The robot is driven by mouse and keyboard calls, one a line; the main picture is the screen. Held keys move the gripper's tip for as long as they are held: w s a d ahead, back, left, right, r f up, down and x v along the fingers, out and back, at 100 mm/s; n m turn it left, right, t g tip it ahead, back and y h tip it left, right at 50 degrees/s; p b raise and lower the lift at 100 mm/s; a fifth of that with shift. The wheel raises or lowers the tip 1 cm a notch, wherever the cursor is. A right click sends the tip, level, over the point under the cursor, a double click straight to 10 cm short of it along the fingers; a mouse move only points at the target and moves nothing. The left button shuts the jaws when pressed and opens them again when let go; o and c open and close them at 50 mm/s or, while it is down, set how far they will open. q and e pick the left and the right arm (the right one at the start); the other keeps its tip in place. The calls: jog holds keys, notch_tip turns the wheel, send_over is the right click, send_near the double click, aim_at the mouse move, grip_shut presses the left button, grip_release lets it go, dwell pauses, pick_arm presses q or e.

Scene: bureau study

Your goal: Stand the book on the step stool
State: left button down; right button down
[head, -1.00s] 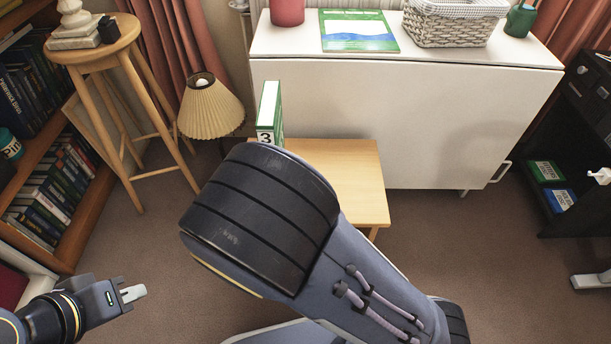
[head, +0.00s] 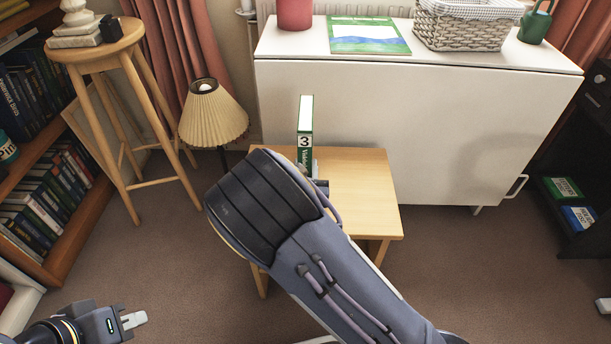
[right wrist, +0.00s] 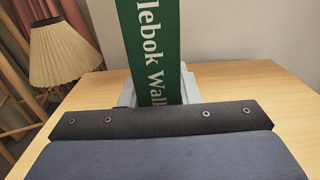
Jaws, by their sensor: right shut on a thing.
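The book (head: 305,122), with a green and white cover and a "3" on its spine, stands upright over the left part of the wooden step stool (head: 365,195). My right gripper (head: 312,172) is shut on the lower part of the book, mostly hidden behind my right arm in the head view. In the right wrist view the green spine (right wrist: 150,50) rises between the grey fingers, close above the stool top (right wrist: 235,85). The book's bottom edge is hidden, so I cannot tell whether it touches the stool. My left gripper (head: 134,320) is at the lower left, away from the stool, seemingly empty.
A white cabinet (head: 430,130) stands behind the stool, with a green and white booklet (head: 368,35), a basket (head: 460,25) and a red pot (head: 295,12) on top. A lamp (head: 212,115) and a tall wooden stool (head: 100,55) are to the left. Carpet at right is open.

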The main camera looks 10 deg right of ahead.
pick_arm(q)
jog(key=shift+f, duration=0.25)
pick_arm(e)
jog(key=shift+f, duration=0.4)
jog(key=shift+f, duration=0.15)
jog(key=c, duration=1.1)
grip_release()
